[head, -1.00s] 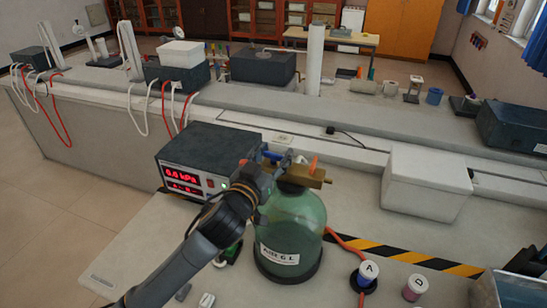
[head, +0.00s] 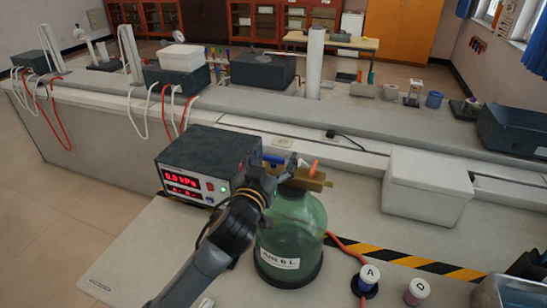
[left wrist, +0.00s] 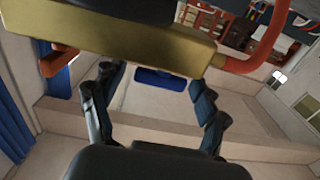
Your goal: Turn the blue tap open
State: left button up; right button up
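The blue tap handle (head: 273,159) is on the brass block (head: 312,180) at the top of a green glass bottle (head: 291,235). In the left wrist view the blue handle (left wrist: 160,78) lies below the brass block (left wrist: 140,40). My left gripper (head: 277,172) is at the bottle's top, close to the handle and partly hiding the block. In the left wrist view my left gripper (left wrist: 150,85) is open, with its fingers apart and the blue handle showing between their tips. I cannot tell whether they touch it. My right gripper is not seen.
A dark meter (head: 205,160) with a red display stands left of the bottle. A white box (head: 427,187) stands to the right. Pots marked A (head: 368,279) and D (head: 416,291) stand in front right, near an orange hose (head: 345,247).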

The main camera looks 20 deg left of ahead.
pick_arm(q)
jog(key=shift+s+f, duration=0.1)
jog(key=shift+s, duration=0.15)
jog(key=s, duration=1.1)
jog(key=shift+s, duration=0.25)
jog(key=shift+a, duration=0.1)
